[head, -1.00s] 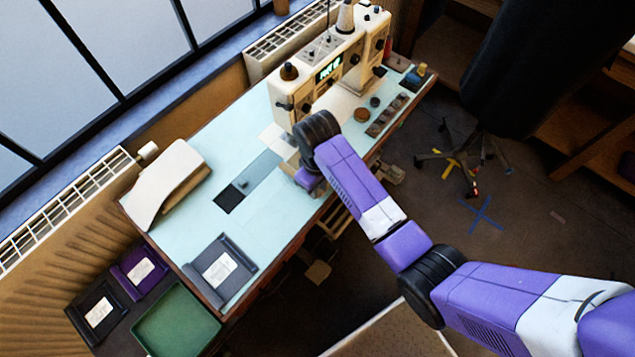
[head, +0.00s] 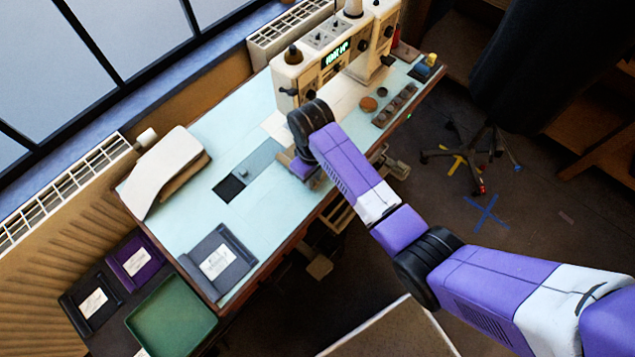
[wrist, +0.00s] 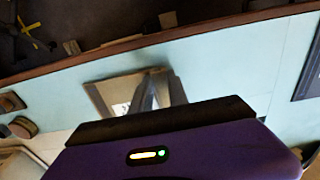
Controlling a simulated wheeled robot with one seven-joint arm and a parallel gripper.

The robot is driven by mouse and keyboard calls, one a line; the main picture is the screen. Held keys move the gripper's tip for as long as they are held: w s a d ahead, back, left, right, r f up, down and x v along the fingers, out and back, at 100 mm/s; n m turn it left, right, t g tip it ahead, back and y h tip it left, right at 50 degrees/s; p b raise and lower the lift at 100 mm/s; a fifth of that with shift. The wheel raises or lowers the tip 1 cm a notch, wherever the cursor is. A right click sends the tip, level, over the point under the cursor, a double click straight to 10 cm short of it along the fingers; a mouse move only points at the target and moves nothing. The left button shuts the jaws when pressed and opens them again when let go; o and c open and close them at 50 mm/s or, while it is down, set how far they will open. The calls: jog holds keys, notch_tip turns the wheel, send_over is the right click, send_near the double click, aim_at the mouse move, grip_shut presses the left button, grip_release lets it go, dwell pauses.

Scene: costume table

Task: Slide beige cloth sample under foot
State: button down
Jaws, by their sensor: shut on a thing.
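The beige cloth sample (wrist: 108,94) shows in the wrist view as a tan, flat piece with a pale label, partly behind the fingers. My gripper (wrist: 152,94) is shut on it, low over the pale blue tabletop. In the head view my purple wrist hides the fingers and sample at the table's front side, just left of and in front of the cream sewing machine (head: 318,68). The foot is not visible; my arm and the machine body cover that area. Whether the sample touches the table is unclear.
The pale blue table (head: 225,130) is clear left of my gripper, around a grey strip with a dark opening (head: 230,188). A dark grey folder (head: 217,260), cream padded form (head: 165,165), green tray (head: 170,315), round tins (head: 369,103) and small block row (head: 395,105) stand about.

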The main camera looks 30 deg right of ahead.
jog(key=shift+w+a+b, duration=0.2)
jog(key=shift+w+b, duration=0.4)
jog(key=shift+w, duration=0.25)
jog(key=shift+w+a+b, duration=0.25)
jog(key=shift+w+b, duration=0.3)
jog(key=shift+w, duration=0.3)
jog(key=shift+w+a+b, duration=0.2)
jog(key=shift+w+b, duration=0.4)
jog(key=shift+w, duration=0.25)
jog(key=shift+f, duration=0.15)
jog(key=c, duration=1.2)
grip_release()
jog(key=shift+r, duration=3.9)
jog(key=shift+s, duration=0.2)
